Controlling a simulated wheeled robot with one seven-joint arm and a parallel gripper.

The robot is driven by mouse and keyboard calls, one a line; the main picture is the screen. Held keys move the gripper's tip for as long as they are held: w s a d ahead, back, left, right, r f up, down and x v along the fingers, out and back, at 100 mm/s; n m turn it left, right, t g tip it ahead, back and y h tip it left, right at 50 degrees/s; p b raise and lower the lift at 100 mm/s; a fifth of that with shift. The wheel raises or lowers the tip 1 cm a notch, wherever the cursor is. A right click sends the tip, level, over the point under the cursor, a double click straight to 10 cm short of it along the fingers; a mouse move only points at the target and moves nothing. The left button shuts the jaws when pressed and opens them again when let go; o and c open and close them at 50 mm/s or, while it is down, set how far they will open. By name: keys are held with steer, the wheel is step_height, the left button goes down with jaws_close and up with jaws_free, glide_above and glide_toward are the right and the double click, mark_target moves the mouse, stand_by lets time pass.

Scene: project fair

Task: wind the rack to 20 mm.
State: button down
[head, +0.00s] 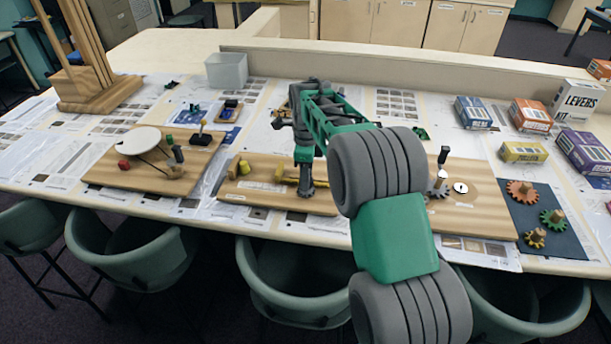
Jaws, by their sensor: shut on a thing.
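A wooden board (262,200) lies in the middle of the table, with a yellow knob (243,168) at its left and a yellow bar (290,180) running towards my gripper. I cannot tell for sure whether this bar is the rack, and no millimetre scale can be read. My gripper (306,188) points down at the right part of this board and is shut on a small part there. The jaws hide most of that part. My green and grey arm covers the board's right end.
The right board (470,221) carries a toothed metal wheel (438,188) and a black upright handle (443,155). The left board (130,183) holds a white disc (139,140). Coloured gears (552,217) lie on a dark mat. Boxes (577,100) stand back right, a clear bin (226,70) back left.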

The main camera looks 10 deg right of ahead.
steer(key=shift+w+r, duration=0.15)
steer(key=shift+r, duration=0.05)
steer(key=c, duration=1.2)
jaws_free()
steer(key=shift+c, duration=0.2)
steer(key=o, duration=0.3)
steer(key=shift+f, duration=0.15)
steer(key=shift+o, duration=0.2)
step_height(320, 180, up, 8)
steer(key=shift+f+b, duration=0.1)
steer(key=shift+b, duration=0.5)
steer(key=s+r+n+t, duration=0.2)
steer(key=s+r+n, duration=0.2)
steer(key=s+n, duration=0.9)
steer(key=s+f+n+t, duration=0.1)
steer(key=s+f+n, duration=0.2)
steer(key=s, duration=0.4)
steer(key=s+f+n, duration=0.3)
steer(key=s+n, duration=0.3)
steer(key=s, duration=0.1)
steer(key=shift+t, duration=0.4)
